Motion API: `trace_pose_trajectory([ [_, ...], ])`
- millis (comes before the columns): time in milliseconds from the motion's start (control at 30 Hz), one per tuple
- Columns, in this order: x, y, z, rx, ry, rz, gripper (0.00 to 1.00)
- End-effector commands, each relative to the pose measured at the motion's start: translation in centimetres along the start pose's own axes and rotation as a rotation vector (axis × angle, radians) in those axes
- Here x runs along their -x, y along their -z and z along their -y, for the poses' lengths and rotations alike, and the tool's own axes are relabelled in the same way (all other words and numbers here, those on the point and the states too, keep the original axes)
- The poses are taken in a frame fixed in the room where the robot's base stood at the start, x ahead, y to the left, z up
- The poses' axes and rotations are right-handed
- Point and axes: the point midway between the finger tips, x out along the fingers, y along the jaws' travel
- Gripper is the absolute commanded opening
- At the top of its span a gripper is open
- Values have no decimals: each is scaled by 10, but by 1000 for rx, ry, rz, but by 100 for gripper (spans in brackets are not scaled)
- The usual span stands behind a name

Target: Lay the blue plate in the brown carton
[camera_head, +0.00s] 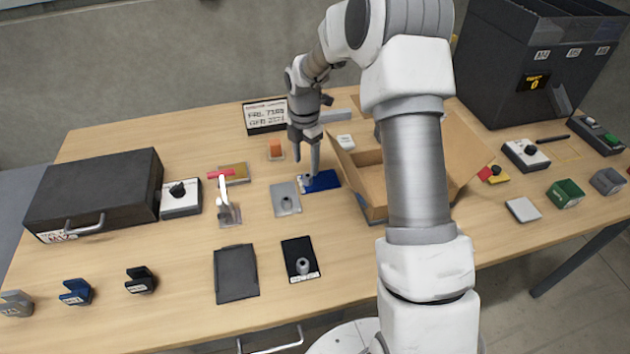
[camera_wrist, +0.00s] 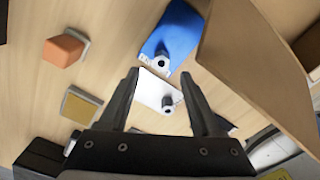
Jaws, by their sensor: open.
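The blue plate (camera_head: 326,181) lies flat on the table just left of the brown carton (camera_head: 371,190). A small grey knob stands on it near one end. In the wrist view the blue plate (camera_wrist: 180,32) is beyond my fingertips, with its knob toward me. The carton is open with its flaps spread, and my arm hides much of it; one flap (camera_wrist: 255,55) rises beside the plate in the wrist view. My gripper (camera_head: 306,162) is open and empty above the plate. Its fingertips (camera_wrist: 159,74) are apart from the plate.
A light grey plate with a knob (camera_head: 286,204) lies just left of the blue plate. A black plate (camera_head: 298,250) lies nearer the front. An orange block (camera_head: 276,149) stands behind, and a red-topped lever stand (camera_head: 227,205) is to the left.

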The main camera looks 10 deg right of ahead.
Motion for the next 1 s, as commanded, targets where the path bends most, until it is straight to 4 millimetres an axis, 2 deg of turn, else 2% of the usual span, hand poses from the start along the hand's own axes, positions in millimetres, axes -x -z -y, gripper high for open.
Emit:
trace_pose_trajectory([
  [333, -45, -3, 2, 1, 3, -2, 65],
  [600, -50, -3, 2, 0, 0, -1, 65],
  [667, -50, -4, 2, 0, 0, -1, 56],
  [900, -50, -4, 2, 0, 0, -1, 13],
  [967, -50, -4, 2, 0, 0, -1, 2],
  [1000, -50, -4, 2, 0, 0, -1, 0],
])
